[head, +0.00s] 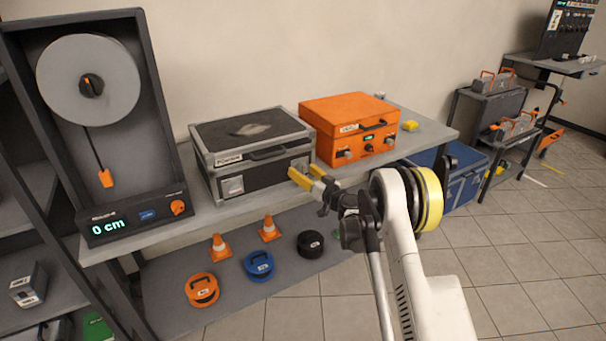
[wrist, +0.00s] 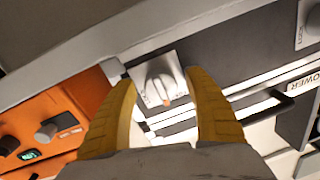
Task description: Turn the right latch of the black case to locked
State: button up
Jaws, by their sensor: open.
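The black case (head: 262,176) stands closed on the shelf top, with silver edges and a dark front. Its right latch (wrist: 160,76) is a pale grey knob on a light plate, with a small orange mark near its rim. My gripper (head: 305,172) has yellow fingers and is at the right end of the case front. In the wrist view the open fingers stand either side of the knob, with gaps visible. I cannot tell how deep they reach. In the head view the fingers mostly hide the right latch. The left latch (head: 233,186) shows as a silver plate.
An orange case (head: 350,122) with knobs stands close to the right of the black case. A yellow block (head: 410,126) lies beyond it. A reel unit reading 0 cm (head: 108,227) stands at left. Cones and round cases are on the shelf below.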

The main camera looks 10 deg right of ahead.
jog(key=c, duration=1.2)
jog(key=shift+m, duration=0.4)
jog(key=m, duration=0.3)
jog(key=shift+m, duration=0.4)
jog(key=m, duration=0.4)
jog(key=shift+a+m+t, duration=0.1)
jog(key=shift+m+t, duration=0.3)
jog(key=m, duration=0.4)
jog(key=shift+r+m, duration=0.15)
jog(key=shift+m, duration=0.25)
jog(key=m+h, duration=0.1)
jog(key=m, duration=0.3)
jog(key=shift+a, duration=0.1)
jog(key=shift+m, duration=0.4)
